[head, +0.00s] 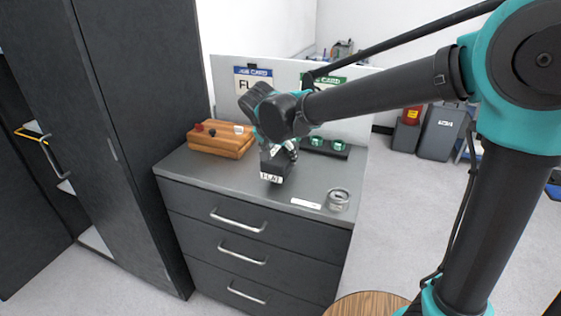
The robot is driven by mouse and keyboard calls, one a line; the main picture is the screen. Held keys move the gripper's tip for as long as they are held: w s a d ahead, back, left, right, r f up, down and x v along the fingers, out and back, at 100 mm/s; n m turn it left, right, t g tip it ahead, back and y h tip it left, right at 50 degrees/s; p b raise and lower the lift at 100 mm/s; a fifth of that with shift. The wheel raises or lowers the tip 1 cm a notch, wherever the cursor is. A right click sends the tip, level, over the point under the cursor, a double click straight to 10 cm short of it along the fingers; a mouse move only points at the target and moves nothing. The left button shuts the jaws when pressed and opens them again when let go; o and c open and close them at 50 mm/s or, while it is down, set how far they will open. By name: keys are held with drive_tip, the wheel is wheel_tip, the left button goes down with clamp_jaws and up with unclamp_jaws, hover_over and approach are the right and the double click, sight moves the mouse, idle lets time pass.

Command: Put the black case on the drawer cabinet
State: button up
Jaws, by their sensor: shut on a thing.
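The black case (274,170) is a small dark box with a white label on its front. My gripper (279,149) is shut on it from above, and my arm reaches in from the right. The drawer cabinet (226,187) is dark grey with a grey top and several silver-handled drawers. The case is over the middle of the cabinet top. I cannot tell whether its underside touches the surface. My gripper's fingers are partly hidden by my wrist.
On the cabinet top are a wooden block (221,145) with small pieces at back left, a black tray (324,148) with teal-ringed items at back right, a white label strip (306,203) and a clear round jar (338,199) at front right. A tall dark cabinet (143,120) stands left.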

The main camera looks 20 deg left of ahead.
drive_tip(key=shift+f, duration=1.2)
drive_tip(key=shift+f, duration=0.1)
drive_tip(key=o, duration=1.6)
drive_tip(key=shift+o, duration=0.2)
drive_tip(key=v, duration=1.2)
